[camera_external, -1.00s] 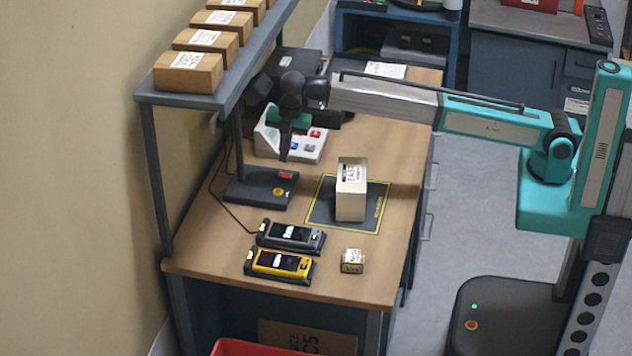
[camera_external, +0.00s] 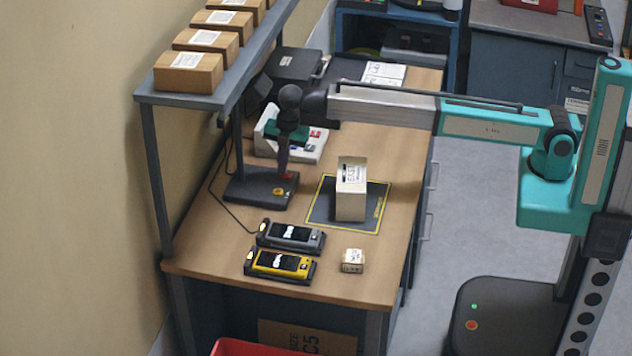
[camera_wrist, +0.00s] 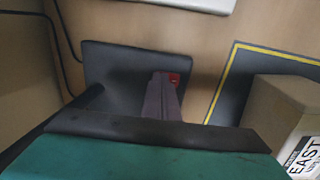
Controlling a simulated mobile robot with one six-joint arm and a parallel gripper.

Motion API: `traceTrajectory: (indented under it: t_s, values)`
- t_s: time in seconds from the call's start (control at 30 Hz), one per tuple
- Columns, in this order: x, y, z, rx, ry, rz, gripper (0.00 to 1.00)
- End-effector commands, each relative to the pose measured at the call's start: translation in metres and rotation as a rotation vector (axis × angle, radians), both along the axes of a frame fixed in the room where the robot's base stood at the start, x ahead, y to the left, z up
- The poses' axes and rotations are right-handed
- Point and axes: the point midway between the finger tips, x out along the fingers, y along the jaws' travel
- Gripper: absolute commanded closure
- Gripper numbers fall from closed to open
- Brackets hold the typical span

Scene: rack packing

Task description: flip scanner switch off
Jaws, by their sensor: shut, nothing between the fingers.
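The scanner stand's dark base (camera_external: 245,188) is on the desk, with a red switch (camera_external: 287,175) near its back right corner and a round yellow button (camera_external: 279,191) on its top. My gripper (camera_external: 283,172) points down at the switch, its fingers shut and empty, partly hiding it. In the wrist view the base (camera_wrist: 115,70) lies beyond my fingers (camera_wrist: 162,95). The red switch (camera_wrist: 174,79) shows right beside the fingertips. I cannot tell whether they touch it, or which way the switch is set.
A box labelled EAST (camera_external: 351,190) stands on a yellow-edged mat (camera_external: 322,212) right of the base. Two handheld devices, grey (camera_external: 291,236) and yellow (camera_external: 280,264), and a small box (camera_external: 352,260) lie in front. A shelf (camera_external: 190,98) with boxes overhangs the left side.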

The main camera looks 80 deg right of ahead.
Motion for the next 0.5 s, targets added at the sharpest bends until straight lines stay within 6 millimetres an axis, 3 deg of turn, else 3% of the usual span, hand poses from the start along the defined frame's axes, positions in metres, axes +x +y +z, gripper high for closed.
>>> traceTrajectory:
  t_s: [0.5]
  values:
    - [-0.0040, -0.0007, -0.0060, -0.001, 0.004, 0.000, 1.00]
